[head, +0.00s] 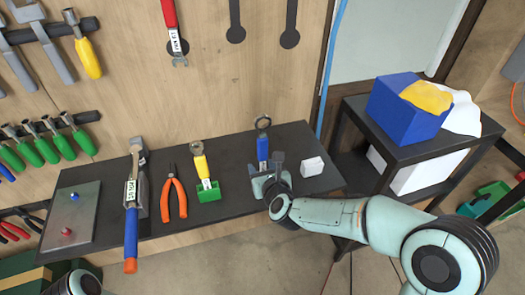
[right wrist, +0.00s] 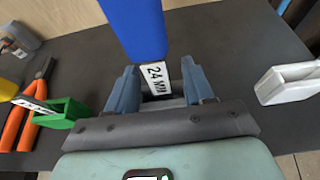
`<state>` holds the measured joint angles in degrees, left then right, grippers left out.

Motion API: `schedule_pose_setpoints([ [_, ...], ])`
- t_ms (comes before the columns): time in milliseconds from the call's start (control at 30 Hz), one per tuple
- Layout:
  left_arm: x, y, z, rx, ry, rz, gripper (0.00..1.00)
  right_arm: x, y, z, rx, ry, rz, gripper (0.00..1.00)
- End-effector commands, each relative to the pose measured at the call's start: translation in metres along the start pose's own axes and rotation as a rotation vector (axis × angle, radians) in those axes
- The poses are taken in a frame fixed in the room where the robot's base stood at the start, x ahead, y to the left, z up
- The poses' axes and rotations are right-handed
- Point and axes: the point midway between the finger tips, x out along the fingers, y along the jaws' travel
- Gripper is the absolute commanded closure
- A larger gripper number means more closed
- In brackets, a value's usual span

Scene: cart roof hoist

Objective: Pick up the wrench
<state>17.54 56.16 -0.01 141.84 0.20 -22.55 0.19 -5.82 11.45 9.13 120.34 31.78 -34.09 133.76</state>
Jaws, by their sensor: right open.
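A wrench with a blue handle (head: 262,147) and a grey ring head stands upright on the dark shelf, its lower end hidden by my right gripper (head: 270,180). In the right wrist view its blue handle (right wrist: 136,28) rises from a white label reading 24 MM. My right gripper (right wrist: 160,88) is open, with one finger on each side of the labelled lower part; whether the fingers touch it I cannot tell. A yellow-handled wrench (head: 201,165) stands in a green holder (head: 208,193) to the left. A red-handled wrench (head: 170,15) hangs on the wall. My left gripper is out of view.
The dark shelf (head: 230,221) also bears orange pliers (head: 174,197), a blue-handled tool (head: 131,220), a metal plate (head: 70,215) and a white block (head: 312,167) close right of my gripper. A black side table with a blue bin (head: 398,112) stands at right.

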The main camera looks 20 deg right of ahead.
Motion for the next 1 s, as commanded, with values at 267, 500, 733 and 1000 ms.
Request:
schedule_pose_setpoints([
  [267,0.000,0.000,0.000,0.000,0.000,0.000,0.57,0.000,0.000,0.000,0.000,0.000,0.000,0.80],
  [500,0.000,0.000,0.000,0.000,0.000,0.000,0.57,0.000,0.000,0.001,0.000,-0.002,0.000,1.00],
  [733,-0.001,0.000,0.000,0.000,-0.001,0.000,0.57,-0.002,0.000,0.005,-0.001,-0.003,0.000,1.00],
  [1000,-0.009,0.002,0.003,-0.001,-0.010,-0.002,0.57,-0.016,0.000,0.039,0.001,-0.007,-0.001,1.00],
])
